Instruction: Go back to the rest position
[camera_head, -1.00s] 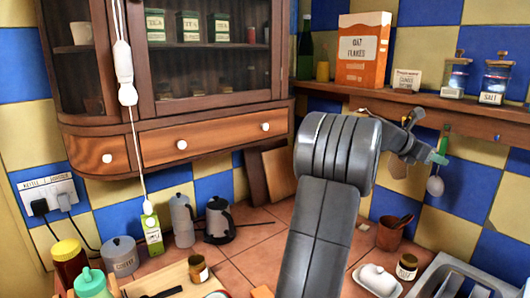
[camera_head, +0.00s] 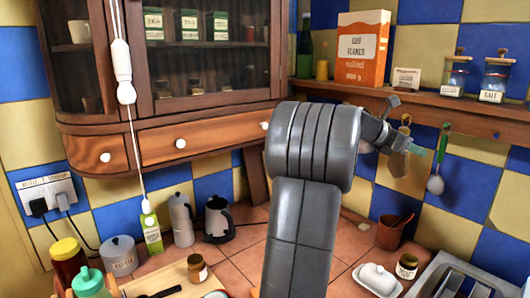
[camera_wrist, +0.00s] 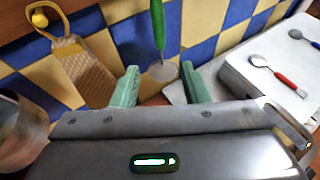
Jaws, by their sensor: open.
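My gripper (camera_head: 421,151) is open and empty. It is in front of the tiled back wall at the right, below the wooden shelf. In the wrist view its two green fingers (camera_wrist: 160,86) stand apart with nothing between them at the tips. A hanging ladle with a green handle (camera_head: 444,140) is just right of it in the head view. In the wrist view the ladle (camera_wrist: 162,71) hangs beyond the gap between the fingers. My grey arm covers the middle of the counter.
The shelf (camera_head: 450,100) above bears an oat flakes box (camera_head: 362,52) and jars. A brown grater-like tool (camera_wrist: 98,68) hangs left of the fingers. The wooden cabinet (camera_head: 215,138) is left of my arm. A brown pot (camera_head: 390,233) and a white butter dish (camera_head: 377,280) stand below.

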